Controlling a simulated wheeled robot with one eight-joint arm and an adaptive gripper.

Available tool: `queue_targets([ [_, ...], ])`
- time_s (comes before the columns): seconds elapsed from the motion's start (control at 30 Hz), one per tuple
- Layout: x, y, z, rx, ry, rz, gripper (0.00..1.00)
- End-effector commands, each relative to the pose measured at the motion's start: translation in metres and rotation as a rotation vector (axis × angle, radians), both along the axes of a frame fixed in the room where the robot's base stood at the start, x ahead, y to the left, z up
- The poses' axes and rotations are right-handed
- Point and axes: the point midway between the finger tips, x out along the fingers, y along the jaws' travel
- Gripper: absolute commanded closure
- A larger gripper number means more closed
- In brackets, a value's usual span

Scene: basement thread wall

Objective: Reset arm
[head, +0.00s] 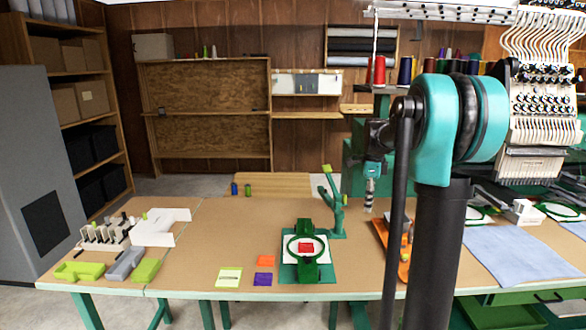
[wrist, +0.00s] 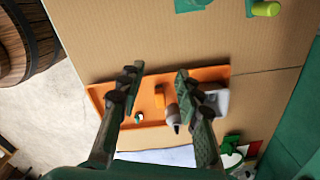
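My gripper (wrist: 158,76) shows in the wrist view with its two dark fingers spread apart and nothing between the tips. It is above an orange tray (wrist: 100,92) on the brown tabletop; its height above the tray is hard to tell. In the head view my teal and black arm stands at the right and covers part of the tray (head: 381,231). I cannot make out the fingers there.
A green hoop fixture (head: 307,272) and a green post stand left of the tray. Embroidery machines and blue cloth (head: 510,252) are right. The table's middle left is clear.

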Motion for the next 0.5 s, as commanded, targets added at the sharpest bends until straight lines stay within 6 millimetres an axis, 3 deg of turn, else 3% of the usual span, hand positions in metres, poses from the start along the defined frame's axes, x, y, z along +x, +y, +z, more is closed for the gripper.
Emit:
queue_targets([
  [0.27, -0.030, 0.011, -0.016, -0.012, -0.038, 0.215, 0.66],
  [0.5, -0.075, 0.026, -0.041, -0.042, -0.092, 0.533, 0.66],
])
